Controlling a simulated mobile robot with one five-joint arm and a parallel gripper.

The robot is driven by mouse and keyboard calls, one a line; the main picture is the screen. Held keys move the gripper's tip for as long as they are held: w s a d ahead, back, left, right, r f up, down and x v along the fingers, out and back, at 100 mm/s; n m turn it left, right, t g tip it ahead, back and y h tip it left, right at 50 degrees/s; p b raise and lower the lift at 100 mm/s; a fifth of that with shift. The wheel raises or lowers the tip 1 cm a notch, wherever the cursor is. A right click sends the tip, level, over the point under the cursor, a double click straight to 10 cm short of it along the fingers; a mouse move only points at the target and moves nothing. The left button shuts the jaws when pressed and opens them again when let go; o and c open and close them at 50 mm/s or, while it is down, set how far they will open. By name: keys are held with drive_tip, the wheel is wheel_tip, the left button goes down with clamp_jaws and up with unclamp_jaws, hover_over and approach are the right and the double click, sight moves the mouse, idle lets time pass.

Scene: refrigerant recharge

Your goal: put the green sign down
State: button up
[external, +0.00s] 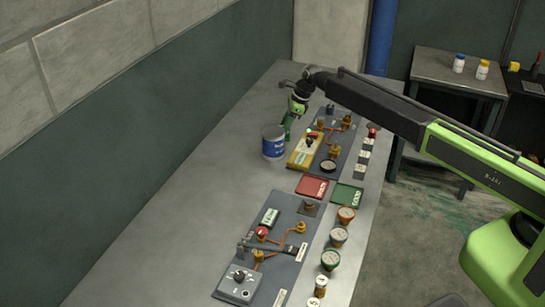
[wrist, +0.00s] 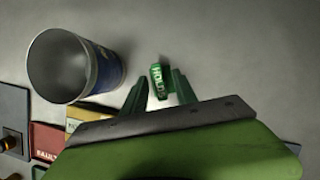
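The green sign (wrist: 157,80), lettered HOLD, lies between the tips of my gripper's two green fingers in the wrist view. Narrow strips of grey table seem to show on both sides of it. My gripper (wrist: 160,83) looks open around the sign. In the external view my gripper (external: 286,131) is low over the far part of the table, beside the blue can. I cannot make out the sign between the fingers there. Whether the sign touches the table is hard to tell.
The open blue can (external: 273,143) stands close to my gripper; it also shows in the wrist view (wrist: 110,68). A yellow piece (external: 303,152), a red plate (external: 312,187) and a green plate (external: 347,195) are nearby. The table's left side (external: 190,175) is bare.

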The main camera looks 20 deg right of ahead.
drive_tip(key=p+v, duration=0.8)
drive_tip(key=v, duration=0.2)
drive_tip(key=shift+d+r+p, duration=0.2)
drive_tip(key=shift+r+p, duration=0.15)
drive_tip(key=shift+p, duration=0.05)
drive_tip(key=shift+s, duration=0.15)
drive_tip(key=s+d+f+n+g+h, duration=0.1)
drive_tip(key=s+d+n+h, duration=0.3)
drive_tip(key=s+d+n, duration=1.8)
drive_tip(key=s+d+f, duration=0.1)
drive_tip(key=s+d, duration=0.7)
drive_tip(key=s, duration=0.2)
drive_tip(key=shift+s+d+g, duration=0.2)
drive_tip(key=shift+d+g, duration=0.1)
drive_tip(key=shift+d, duration=0.1)
drive_tip(key=shift+f+b, duration=0.45)
drive_tip(key=shift+b, duration=0.1)
